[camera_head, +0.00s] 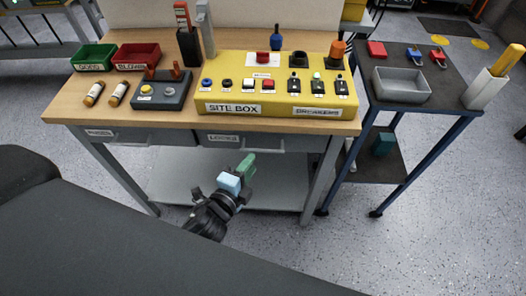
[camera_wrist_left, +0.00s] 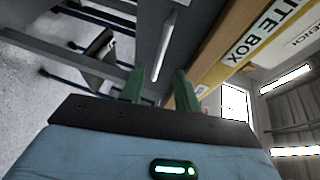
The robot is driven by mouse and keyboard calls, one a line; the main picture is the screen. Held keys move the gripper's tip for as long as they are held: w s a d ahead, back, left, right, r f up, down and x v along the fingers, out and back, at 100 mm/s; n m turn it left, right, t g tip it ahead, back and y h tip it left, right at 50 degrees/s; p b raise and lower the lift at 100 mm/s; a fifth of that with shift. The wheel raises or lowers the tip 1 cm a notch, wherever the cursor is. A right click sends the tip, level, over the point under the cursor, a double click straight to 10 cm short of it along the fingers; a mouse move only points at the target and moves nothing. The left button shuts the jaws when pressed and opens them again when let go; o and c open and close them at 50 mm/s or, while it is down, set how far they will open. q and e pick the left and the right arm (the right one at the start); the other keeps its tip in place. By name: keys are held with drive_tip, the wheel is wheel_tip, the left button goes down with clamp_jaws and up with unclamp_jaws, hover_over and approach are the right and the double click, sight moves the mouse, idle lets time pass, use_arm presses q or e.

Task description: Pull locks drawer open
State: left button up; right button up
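The locks drawer (camera_head: 305,143) is a grey drawer under the right part of the workbench, with a "LOCKS" label. It looks closed, its front about flush with the bench edge. Its light bar handle (camera_head: 262,151) runs along the front. My left gripper (camera_head: 247,164) has green fingers and sits just in front of and below the handle. In the left wrist view the gripper (camera_wrist_left: 160,88) is open, fingers apart, and the handle (camera_wrist_left: 163,48) lies ahead, lined up with the gap. Contact is not visible. My right gripper is not in view.
The wooden bench (camera_head: 85,108) carries a yellow site box (camera_head: 225,90), a grey button box (camera_head: 162,92), and green (camera_head: 93,57) and red (camera_head: 137,57) bins. Another labelled drawer (camera_head: 135,137) is on the left. A dark cart (camera_head: 440,95) stands at right. A lower shelf (camera_head: 185,180) lies below the drawers.

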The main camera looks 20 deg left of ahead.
sight(261, 151)
use_arm(q)
drive_tip(key=shift+x, duration=3.8)
clamp_jaws()
